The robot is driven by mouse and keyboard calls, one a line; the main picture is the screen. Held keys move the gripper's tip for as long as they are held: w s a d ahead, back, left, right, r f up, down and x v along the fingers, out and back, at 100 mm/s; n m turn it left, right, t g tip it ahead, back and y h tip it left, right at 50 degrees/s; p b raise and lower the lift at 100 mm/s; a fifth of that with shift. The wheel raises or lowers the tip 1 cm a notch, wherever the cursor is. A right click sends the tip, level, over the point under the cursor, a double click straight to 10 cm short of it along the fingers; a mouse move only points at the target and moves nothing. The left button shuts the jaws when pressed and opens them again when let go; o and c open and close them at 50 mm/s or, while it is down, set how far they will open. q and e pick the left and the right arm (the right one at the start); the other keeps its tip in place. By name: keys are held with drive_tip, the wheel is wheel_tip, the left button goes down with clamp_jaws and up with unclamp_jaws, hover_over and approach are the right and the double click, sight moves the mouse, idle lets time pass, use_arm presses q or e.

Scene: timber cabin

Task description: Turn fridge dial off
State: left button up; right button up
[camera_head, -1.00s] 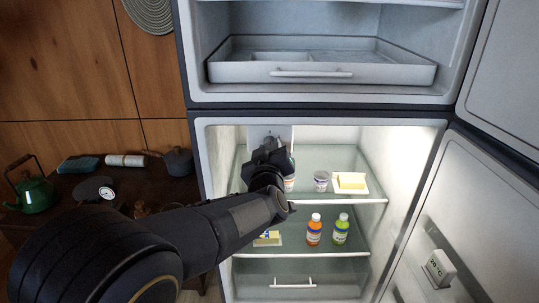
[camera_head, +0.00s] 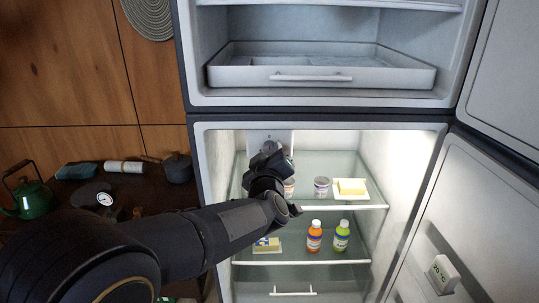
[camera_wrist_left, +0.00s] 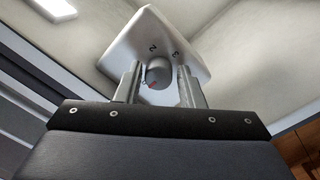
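The fridge dial (camera_wrist_left: 158,72) is a round grey knob with a red mark on a white panel (camera_wrist_left: 150,30) with the numbers 2 and 3. The panel also shows at the upper back of the lower fridge compartment in the head view (camera_head: 283,138). My left gripper (camera_wrist_left: 159,82) reaches up to the dial, one finger on each side of the knob. The fingers are apart, with a narrow gap seen beside the knob. In the head view my left gripper (camera_head: 270,160) partly hides the dial area. My right gripper is in neither view.
Glass shelves hold cups (camera_head: 321,186), butter (camera_head: 351,187), an orange bottle (camera_head: 314,236) and a green bottle (camera_head: 341,235). The fridge door (camera_head: 450,210) stands open at right. A dark side table with a green kettle (camera_head: 34,198) is at left.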

use_arm(q)
drive_tip(key=shift+o, duration=1.2)
drive_tip(key=shift+s+r, duration=0.1)
drive_tip(key=s+p, duration=0.1)
drive_tip(key=s, duration=0.6)
drive_tip(key=shift+s+a, duration=0.2)
drive_tip(key=shift+s, duration=0.1)
drive_tip(key=shift+a, duration=0.1)
